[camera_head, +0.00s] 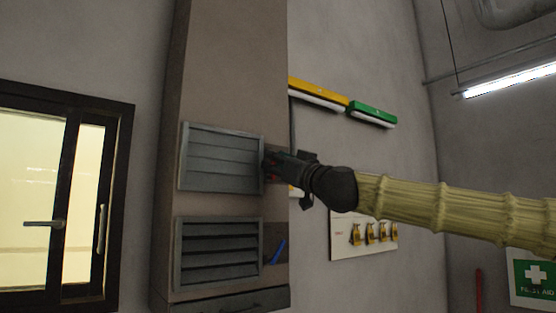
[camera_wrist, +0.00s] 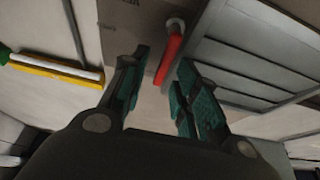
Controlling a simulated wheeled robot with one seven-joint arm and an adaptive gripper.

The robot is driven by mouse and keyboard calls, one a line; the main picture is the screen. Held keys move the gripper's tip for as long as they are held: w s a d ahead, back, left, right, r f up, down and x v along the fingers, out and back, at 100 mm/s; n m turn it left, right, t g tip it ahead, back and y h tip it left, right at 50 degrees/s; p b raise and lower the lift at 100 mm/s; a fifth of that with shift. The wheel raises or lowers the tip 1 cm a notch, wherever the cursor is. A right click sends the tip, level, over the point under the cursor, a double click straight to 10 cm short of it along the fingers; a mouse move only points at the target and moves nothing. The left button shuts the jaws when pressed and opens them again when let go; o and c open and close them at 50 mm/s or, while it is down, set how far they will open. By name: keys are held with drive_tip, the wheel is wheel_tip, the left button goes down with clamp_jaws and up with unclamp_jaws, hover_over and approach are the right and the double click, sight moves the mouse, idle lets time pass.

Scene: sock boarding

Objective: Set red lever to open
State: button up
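The red lever (camera_wrist: 170,57) hangs from a round pale pivot beside the upper louvred vent (camera_head: 221,158), whose slats look shut. In the head view only a bit of red (camera_head: 273,168) shows behind my gripper (camera_head: 268,165). In the wrist view my gripper (camera_wrist: 164,58) is open, with its teal-padded fingers on either side of the lever. A gap shows between the lever and the left finger; the right finger is nearer, and I cannot tell whether it touches.
A lower vent (camera_head: 217,253) with open slats has a blue lever (camera_head: 278,251) beside it. A window (camera_head: 60,200) is at left. A panel with several yellow switches (camera_head: 370,235) is on the wall behind my arm. Yellow and green lamps (camera_head: 320,92) are above.

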clamp_jaws()
drive_tip(key=shift+d+m, duration=0.1)
drive_tip(key=shift+m, duration=0.2)
drive_tip(key=shift+w+d+f+m+t+h, duration=0.15)
drive_tip(key=shift+w+d+f+m+h, duration=0.25)
drive_tip(key=shift+m+h, duration=1.8)
drive_tip(key=shift+w+d+f+m+t+h, duration=0.1)
drive_tip(key=shift+w+d+f+m+h, duration=0.3)
drive_tip(key=shift+m, duration=3.4)
drive_tip(key=shift+w+d+f+m+t+h, duration=0.4)
drive_tip(key=shift+m+h, duration=1.1)
drive_tip(key=shift+m, duration=1.5)
drive_tip(key=shift+s+d+g, duration=0.1)
drive_tip(key=shift+s+g, duration=0.1)
drive_tip(key=shift+g, duration=0.15)
unclamp_jaws()
